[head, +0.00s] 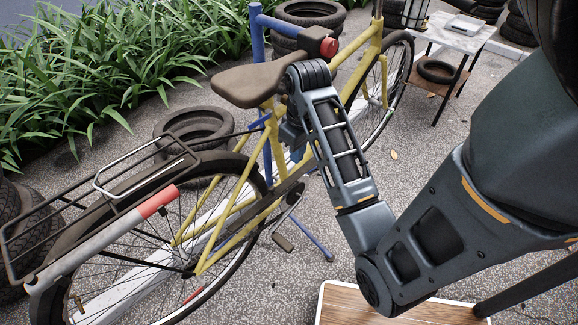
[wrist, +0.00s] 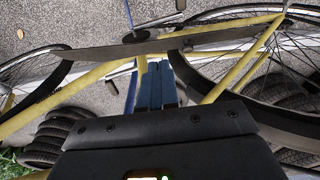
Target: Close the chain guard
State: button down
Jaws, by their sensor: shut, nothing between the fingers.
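The chain guard (wrist: 110,52) is a long dark grey strip along the yellow bicycle (wrist: 88,80), running across the upper part of the wrist view. In the head view it is a dark bar (head: 268,202) low on the frame, partly hidden by yellow tubes and my arm. I cannot tell how far it is swung open. My gripper (wrist: 156,78) is shut and empty, its blue fingers pointing toward the guard's middle. Whether they touch it is unclear.
The brown saddle (head: 262,78) and blue stand post (head: 257,40) with a red knob (head: 328,47) are close to my arm. A rear rack (head: 100,195) extends left. Tyres (head: 193,125) lie behind the bicycle. A wooden-topped surface (head: 350,305) is at the front.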

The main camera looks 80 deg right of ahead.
aim_at(294, 185)
jog(key=f+b, duration=0.2)
jog(key=f, duration=0.1)
jog(key=f+b, duration=0.2)
jog(key=f, duration=0.1)
jog(key=w+f+b, duration=0.1)
jog(key=f+b, duration=0.1)
jog(key=f, duration=0.1)
jog(key=shift+d+f, duration=0.3)
jog(key=shift+f, duration=0.1)
jog(key=shift+s, duration=0.15)
jog(key=shift+s+a+f+t+h+b, duration=0.2)
jog(key=shift+t+h+b, duration=0.1)
jog(key=shift+t, duration=0.2)
jog(key=shift+s+a+f+t+h, duration=0.15)
jog(key=shift+t+h, duration=0.15)
jog(key=shift+t, duration=0.2)
